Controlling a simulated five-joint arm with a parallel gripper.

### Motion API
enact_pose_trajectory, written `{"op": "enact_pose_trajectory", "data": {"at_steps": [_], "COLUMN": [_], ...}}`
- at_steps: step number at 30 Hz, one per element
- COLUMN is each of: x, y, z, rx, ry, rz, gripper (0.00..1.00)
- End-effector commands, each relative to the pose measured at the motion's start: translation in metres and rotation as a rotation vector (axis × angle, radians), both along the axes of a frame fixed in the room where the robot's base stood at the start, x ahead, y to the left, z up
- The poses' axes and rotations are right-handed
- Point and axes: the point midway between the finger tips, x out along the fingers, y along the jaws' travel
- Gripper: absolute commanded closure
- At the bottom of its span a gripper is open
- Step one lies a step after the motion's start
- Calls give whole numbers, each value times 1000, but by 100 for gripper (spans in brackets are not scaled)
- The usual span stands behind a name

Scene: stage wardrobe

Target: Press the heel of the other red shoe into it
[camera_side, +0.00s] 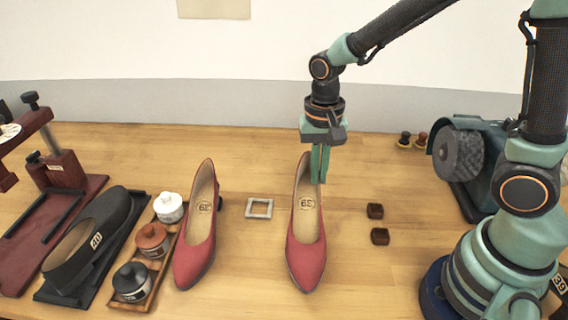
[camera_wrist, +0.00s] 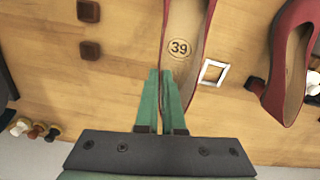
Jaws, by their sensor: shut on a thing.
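One red shoe (camera_side: 306,258), marked 39 inside, stands toe toward the side camera; it shows in the wrist view (camera_wrist: 180,45). My gripper (camera_side: 318,180) is shut on this shoe's side wall near the heel end, and its fingers also show in the wrist view (camera_wrist: 164,74). The shoe's heel is hidden, and I cannot tell if the shoe is lifted. The second red shoe (camera_side: 195,258) stands to the left in the side view, its dark heel partly showing; the wrist view has it at right (camera_wrist: 289,60). A small pale square frame (camera_side: 259,200) lies flat between the shoes.
Two dark brown blocks (camera_side: 375,210) lie right of the held shoe. A grey brush wheel machine (camera_side: 459,154) stands at the back right. A wooden tray (camera_side: 129,301) with lidded pots, a black shoe (camera_side: 85,240) and a red press stand (camera_side: 62,172) fill the left.

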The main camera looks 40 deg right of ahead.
Motion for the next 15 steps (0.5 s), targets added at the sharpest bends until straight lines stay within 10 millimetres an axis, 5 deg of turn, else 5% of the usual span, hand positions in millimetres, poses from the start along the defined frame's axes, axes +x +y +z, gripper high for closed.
{"op": "enact_pose_trajectory", "data": {"at_steps": [15], "x": [0], "y": [0], "z": [-7], "rx": [0], "ry": [0], "rz": [0], "gripper": [100]}}
